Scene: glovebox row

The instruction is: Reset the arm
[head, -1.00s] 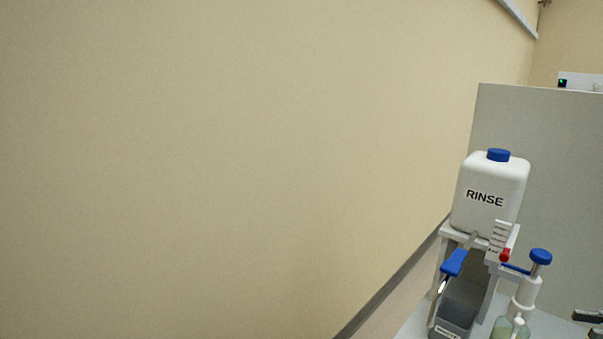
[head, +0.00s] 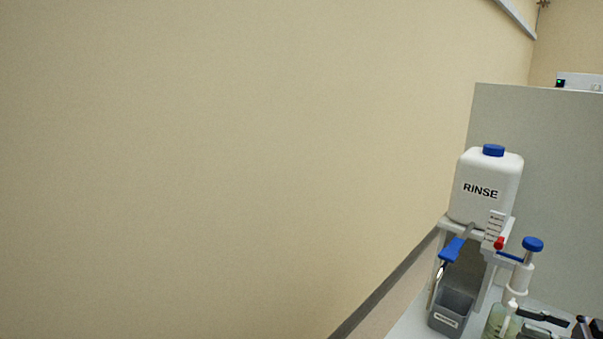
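My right gripper (head: 532,322) shows in part at the bottom right of the head view, as dark finger pieces that point left. Its tips are close to the clear greenish bottle with the white and blue pump top (head: 497,321); I cannot tell whether they touch it. The lower part of the gripper is cut off by the frame edge, and I cannot tell how far its fingers are apart. I see nothing held in it. My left gripper is not in view.
A white RINSE tank (head: 480,190) with a blue cap stands on a white stand. A blue-handled tool (head: 453,250) hangs in front, above a grey labelled bin (head: 452,312). A grey panel (head: 545,190) rises behind. A bare beige wall (head: 220,160) fills the left.

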